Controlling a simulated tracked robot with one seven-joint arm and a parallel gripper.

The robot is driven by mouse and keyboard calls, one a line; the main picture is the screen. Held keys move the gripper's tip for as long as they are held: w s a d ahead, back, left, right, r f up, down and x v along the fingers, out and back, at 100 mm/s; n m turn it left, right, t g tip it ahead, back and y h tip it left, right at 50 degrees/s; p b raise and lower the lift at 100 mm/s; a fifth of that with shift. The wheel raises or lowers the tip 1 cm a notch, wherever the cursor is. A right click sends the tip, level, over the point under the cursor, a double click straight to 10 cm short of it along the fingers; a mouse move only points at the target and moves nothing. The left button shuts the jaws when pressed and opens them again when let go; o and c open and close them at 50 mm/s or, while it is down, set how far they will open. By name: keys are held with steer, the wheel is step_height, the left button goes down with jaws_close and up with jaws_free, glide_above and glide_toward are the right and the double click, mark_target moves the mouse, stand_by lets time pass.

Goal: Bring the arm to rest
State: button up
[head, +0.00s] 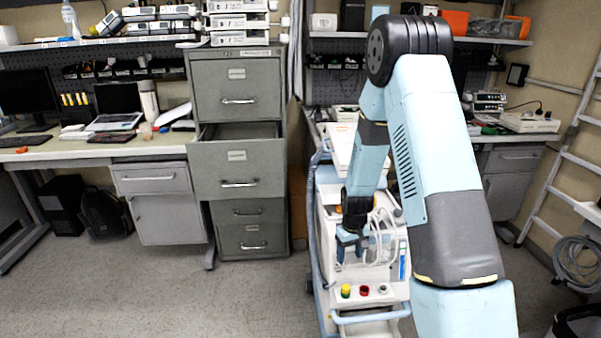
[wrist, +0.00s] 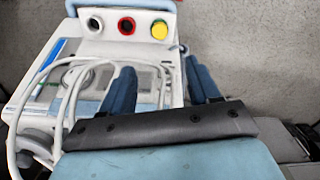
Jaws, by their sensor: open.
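My light-blue arm stands in the right half of the head view, raised and bent. Its forearm reaches down to my gripper (head: 349,246), which is over the left side of a white medical cart (head: 340,318). In the wrist view the two blue fingers of my gripper (wrist: 163,88) are spread apart, with nothing held between them. The cart's top panel (wrist: 75,45) lies beyond and below the fingers. Whether a finger touches the cart cannot be told.
White tubes (wrist: 72,100) loop over the cart near the fingers. A grey filing cabinet (head: 238,172) with a drawer pulled out stands left of the cart. Open floor (head: 150,290) lies at front left; a ladder (head: 565,150) stands right.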

steer(key=s+r+m+t, duration=0.1)
steer(key=s+r, duration=0.3)
steer(key=r, duration=0.9)
steer(key=s+r+t, duration=0.2)
steer(key=s+r, duration=0.1)
steer(key=r, duration=1)
steer(key=s+r+m+t, duration=0.1)
steer(key=s+r, duration=0.6)
steer(key=s, duration=0.3)
steer(key=s+r+m+t, duration=0.1)
steer(key=s+r, duration=0.7)
steer(key=s, duration=0.3)
steer(key=shift+d+r+t, duration=0.25)
steer(key=shift+d+t, duration=0.05)
